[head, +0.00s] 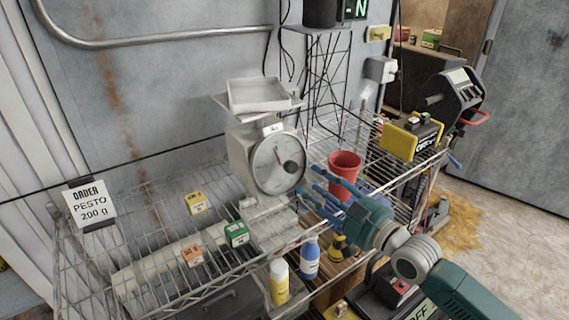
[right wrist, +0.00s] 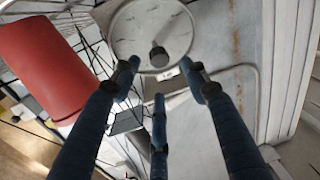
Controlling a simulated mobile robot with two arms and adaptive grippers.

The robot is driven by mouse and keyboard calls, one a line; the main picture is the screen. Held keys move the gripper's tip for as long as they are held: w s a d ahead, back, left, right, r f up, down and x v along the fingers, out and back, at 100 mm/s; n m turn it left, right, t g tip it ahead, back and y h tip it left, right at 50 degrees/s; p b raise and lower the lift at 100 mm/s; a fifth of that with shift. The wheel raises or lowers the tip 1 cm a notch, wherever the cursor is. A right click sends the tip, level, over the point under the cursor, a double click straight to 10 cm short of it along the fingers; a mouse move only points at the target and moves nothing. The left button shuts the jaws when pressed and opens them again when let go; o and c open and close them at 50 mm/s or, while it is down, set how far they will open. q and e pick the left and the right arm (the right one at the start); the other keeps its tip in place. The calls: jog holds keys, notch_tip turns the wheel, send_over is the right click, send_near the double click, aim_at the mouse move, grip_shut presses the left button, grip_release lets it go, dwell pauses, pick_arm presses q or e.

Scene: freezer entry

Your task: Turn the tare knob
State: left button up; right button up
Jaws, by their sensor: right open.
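A kitchen scale (head: 266,160) with a round dial stands on the wire rack, with a metal tray (head: 263,94) on top. The dark tare knob (head: 291,167) sits on the dial's face, toward its right side. In the right wrist view, the knob (right wrist: 158,57) shows low on the dial (right wrist: 152,28), beyond the fingertips. My right gripper (head: 318,187) is open and empty, its blue fingers pointing toward the dial from the right. In both views the fingers look apart from the knob. My left gripper is not in view.
A red cup (head: 344,172) stands close beside the right fingers, and looms large in the right wrist view (right wrist: 48,70). Small boxes, including a green one (head: 237,234), lie on the wire rack (head: 150,205). Yellow (head: 279,282) and blue (head: 310,258) bottles stand below.

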aim_at(294, 169)
jog(key=x, duration=0.2)
jog(key=p+x, duration=0.1)
jog(key=x, duration=0.1)
jog(key=shift+d+r, duration=0.1)
jog(key=shift+r, duration=0.25)
jog(key=x, duration=0.4)
jog(key=shift+w+f, duration=0.2)
jog(key=shift+f, duration=0.1)
jog(key=shift+w+a, duration=0.3)
jog(key=shift+a, duration=0.1)
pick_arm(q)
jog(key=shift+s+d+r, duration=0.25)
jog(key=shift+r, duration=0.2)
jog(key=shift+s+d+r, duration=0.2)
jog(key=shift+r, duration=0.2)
pick_arm(e)
jog(key=shift+w+a, duration=0.15)
jog(key=c, duration=1.1)
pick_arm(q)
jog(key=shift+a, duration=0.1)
pick_arm(e)
jog(key=shift+c, duration=0.2)
pick_arm(q)
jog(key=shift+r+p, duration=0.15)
jog(key=shift+p, duration=0.2)
